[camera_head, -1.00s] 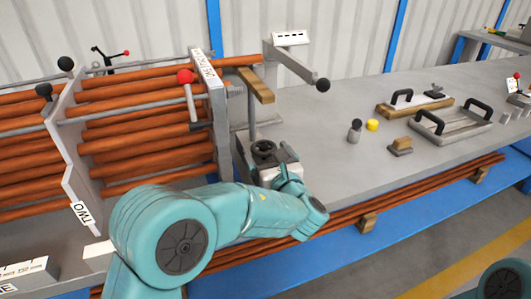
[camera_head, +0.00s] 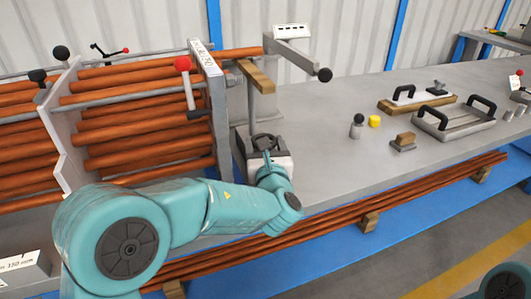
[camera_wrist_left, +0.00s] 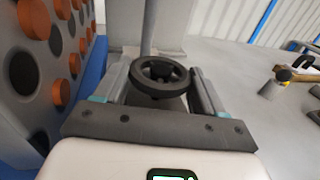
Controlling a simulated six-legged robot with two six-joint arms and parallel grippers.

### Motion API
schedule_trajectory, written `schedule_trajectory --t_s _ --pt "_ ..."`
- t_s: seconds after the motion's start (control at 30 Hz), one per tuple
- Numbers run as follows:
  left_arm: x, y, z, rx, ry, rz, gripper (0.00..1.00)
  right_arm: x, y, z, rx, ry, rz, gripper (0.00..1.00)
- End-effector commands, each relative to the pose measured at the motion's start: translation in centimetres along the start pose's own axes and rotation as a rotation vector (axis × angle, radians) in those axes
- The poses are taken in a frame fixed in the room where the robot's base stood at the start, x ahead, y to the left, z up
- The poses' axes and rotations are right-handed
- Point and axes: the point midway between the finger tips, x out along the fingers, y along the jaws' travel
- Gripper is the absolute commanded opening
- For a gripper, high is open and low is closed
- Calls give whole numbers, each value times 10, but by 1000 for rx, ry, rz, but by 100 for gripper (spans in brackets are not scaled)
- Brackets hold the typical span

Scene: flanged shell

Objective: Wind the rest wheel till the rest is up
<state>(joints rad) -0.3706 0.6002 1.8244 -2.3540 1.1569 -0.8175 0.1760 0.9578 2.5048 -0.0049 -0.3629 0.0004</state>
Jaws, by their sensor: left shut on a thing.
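The rest wheel is a dark handwheel (camera_wrist_left: 160,92) on a grey block at the foot of a post. My left gripper (camera_wrist_left: 158,68) is shut on it, one finger on each side of the rim in the left wrist view. In the head view the wheel (camera_head: 261,141) is partly hidden by my left gripper (camera_head: 266,157). The rest is a wooden block (camera_head: 257,77) at the top of the thin grey post (camera_head: 251,108), under the end of an orange bar. I cannot tell whether the block touches the bar. My right gripper is not in view.
A rack of orange bars (camera_head: 130,125) stands close on the left, with a red-knobbed lever (camera_head: 183,64).

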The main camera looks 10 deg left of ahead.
Motion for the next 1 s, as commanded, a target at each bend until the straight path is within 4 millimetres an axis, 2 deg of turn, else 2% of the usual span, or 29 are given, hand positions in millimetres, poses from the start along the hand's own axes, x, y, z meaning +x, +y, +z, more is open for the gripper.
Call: schedule_trajectory --t_s 0.03,0.33,0.37,0.43,0.77,0.87,1.0 --pt "0 2 -2 -3 -3 -16 39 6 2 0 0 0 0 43" --pt "0 0 1 0 -1 -35 40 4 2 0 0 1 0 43" --pt "0 0 1 0 -1 -35 73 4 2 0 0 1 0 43" --pt "0 0 1 0 -1 -35 95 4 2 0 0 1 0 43" --pt "-3 0 0 0 0 -34 95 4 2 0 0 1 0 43" --pt "-13 0 1 0 0 -35 95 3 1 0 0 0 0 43" --pt "-44 0 2 1 -1 -39 95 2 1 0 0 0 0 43"
